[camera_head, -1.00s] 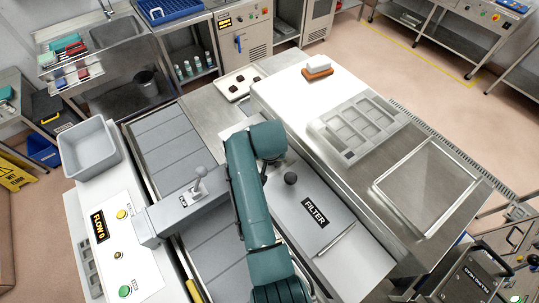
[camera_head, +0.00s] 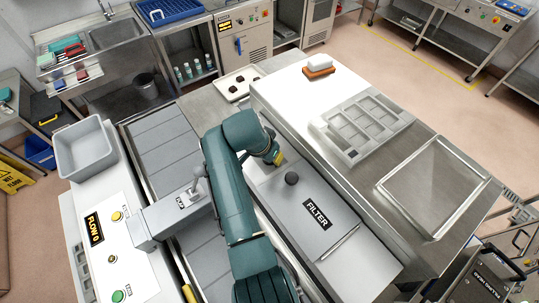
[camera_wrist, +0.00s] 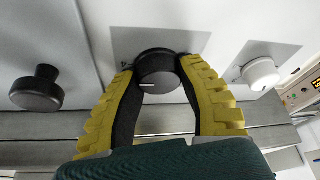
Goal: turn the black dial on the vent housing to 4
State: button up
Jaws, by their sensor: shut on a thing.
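The black dial (camera_wrist: 157,72) is at the top centre of the wrist view, on a grey plate. A short white line on its face lies nearly level in the picture, towards the left. My gripper (camera_wrist: 157,80) is shut on the dial, a yellow ribbed finger on either side. A small dark mark shows on the plate left of the dial, too small to read; the fingers hide other parts of the plate. In the head view my gripper (camera_head: 277,157) is at the side of the long white-topped housing (camera_head: 283,92), and the dial is hidden.
A white dial (camera_wrist: 262,74) is to the right and a black knob (camera_wrist: 37,90) to the left in the wrist view. A lever (camera_head: 197,190) stands left of my arm.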

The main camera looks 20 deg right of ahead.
jog(key=shift+f, duration=0.25)
jog(key=o, duration=1.2)
jog(key=shift+r, duration=0.1)
jog(key=shift+r, duration=0.15)
jog(key=shift+a+r, duration=0.1)
jog(key=shift+r, duration=0.25)
jog(key=v, duration=1.1)
jog(key=shift+s, duration=0.1)
